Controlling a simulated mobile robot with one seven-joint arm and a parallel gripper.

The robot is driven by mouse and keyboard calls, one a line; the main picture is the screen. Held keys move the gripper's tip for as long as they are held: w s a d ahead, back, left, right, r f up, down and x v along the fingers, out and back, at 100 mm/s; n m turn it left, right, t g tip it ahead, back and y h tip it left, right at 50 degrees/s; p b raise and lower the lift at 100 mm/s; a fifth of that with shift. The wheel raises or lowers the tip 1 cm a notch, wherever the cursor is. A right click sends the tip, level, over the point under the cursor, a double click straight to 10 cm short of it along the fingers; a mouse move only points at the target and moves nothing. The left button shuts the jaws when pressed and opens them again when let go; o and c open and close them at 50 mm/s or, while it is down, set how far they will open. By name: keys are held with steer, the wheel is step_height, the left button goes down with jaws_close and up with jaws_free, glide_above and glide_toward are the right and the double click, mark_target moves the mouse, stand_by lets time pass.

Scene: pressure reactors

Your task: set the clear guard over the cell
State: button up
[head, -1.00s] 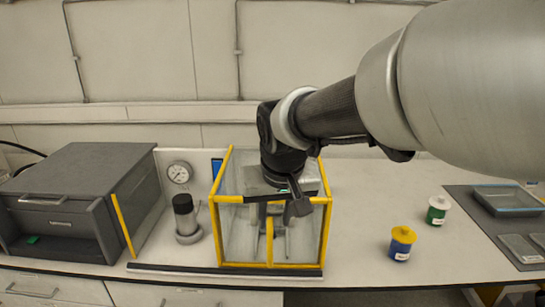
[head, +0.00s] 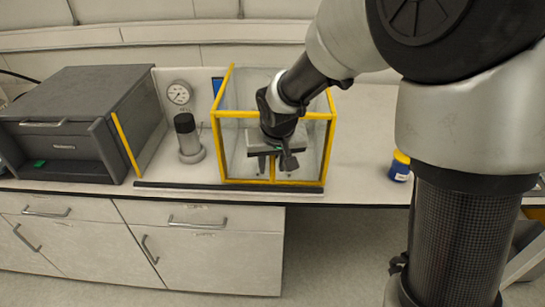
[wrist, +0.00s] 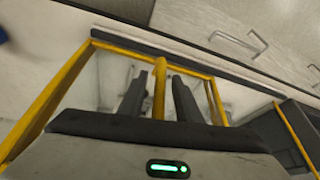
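The clear guard (head: 228,150) is a see-through box with yellow edges, standing on the bench. The cell, which I take to be the grey cylinder with a black top (head: 188,138), stands just left of the guard and outside it. My gripper (head: 273,163) points down at the guard. In the wrist view its two dark fingers lie on either side of a yellow upright bar (wrist: 159,88) of the guard. Gaps show between the fingers and the bar, so it looks open. The exact depth of the fingers is hard to tell.
A round gauge (head: 179,93) is on the panel behind the cell. A grey cabinet (head: 75,115) stands at the left. A dark strip (head: 220,187) runs along the bench's front edge. A blue jar with a yellow lid (head: 399,166) stands at the right.

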jaws_close()
steer(key=shift+a, duration=0.1)
steer(key=shift+a+f, duration=0.1)
steer(key=shift+a, duration=0.15)
steer(key=a+b, duration=0.3)
steer(key=a, duration=2.4)
steer(key=shift+w+a, duration=0.4)
jaws_free()
steer(key=shift+a, duration=0.15)
